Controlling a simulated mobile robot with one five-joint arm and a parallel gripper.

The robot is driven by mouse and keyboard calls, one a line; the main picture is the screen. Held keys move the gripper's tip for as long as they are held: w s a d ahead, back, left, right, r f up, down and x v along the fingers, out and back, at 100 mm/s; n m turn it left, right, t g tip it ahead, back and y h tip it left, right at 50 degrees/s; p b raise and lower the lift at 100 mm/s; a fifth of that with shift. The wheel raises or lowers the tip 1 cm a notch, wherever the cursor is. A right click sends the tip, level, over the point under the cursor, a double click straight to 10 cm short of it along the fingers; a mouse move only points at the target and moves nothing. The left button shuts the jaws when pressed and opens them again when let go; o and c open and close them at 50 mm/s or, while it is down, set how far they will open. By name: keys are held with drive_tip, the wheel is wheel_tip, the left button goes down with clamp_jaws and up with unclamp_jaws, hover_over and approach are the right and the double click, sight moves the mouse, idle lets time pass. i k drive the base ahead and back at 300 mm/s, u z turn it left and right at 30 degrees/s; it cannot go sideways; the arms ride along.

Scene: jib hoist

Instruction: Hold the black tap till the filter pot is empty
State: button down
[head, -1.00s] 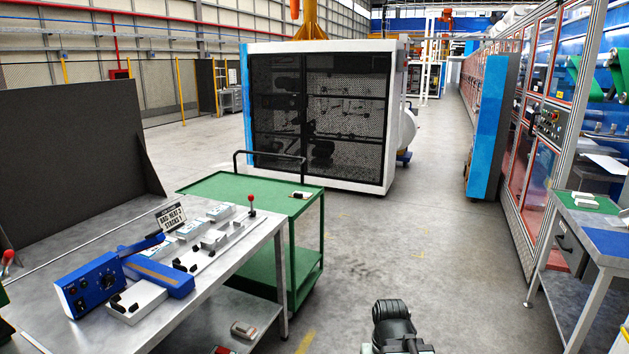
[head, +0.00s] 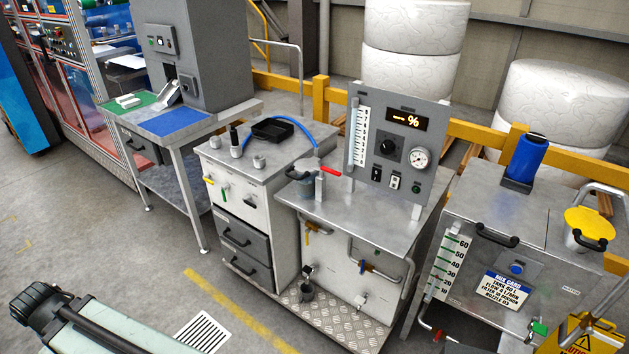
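A small tap with a black handle (head: 308,270) seems to sit low on the front of the steel bench, above a small dark cup (head: 305,292) on the tread-plate base. A grey lidded pot (head: 299,183) stands on the bench top beside a red lever; it may be the filter pot, but I cannot tell. Its inside is hidden. My arm shows at the lower left, well apart from the bench, but the fingers of my gripper are not in view.
The steel bench (head: 345,215) carries a grey gauge panel (head: 395,150), with other coloured taps on its front. A drawer cabinet (head: 255,205) stands to its left. A tank with a mix card (head: 505,291) is at the right. The floor (head: 110,225) at the left is clear.

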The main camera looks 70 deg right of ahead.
sight(307, 269)
drive_tip(key=z, duration=2.3)
drive_tip(key=k, duration=1.3)
drive_tip(key=u, duration=0.5)
drive_tip(key=i, duration=1.35)
drive_tip(key=u, duration=0.35)
drive_tip(key=i, duration=0.6)
drive_tip(key=z, duration=0.1)
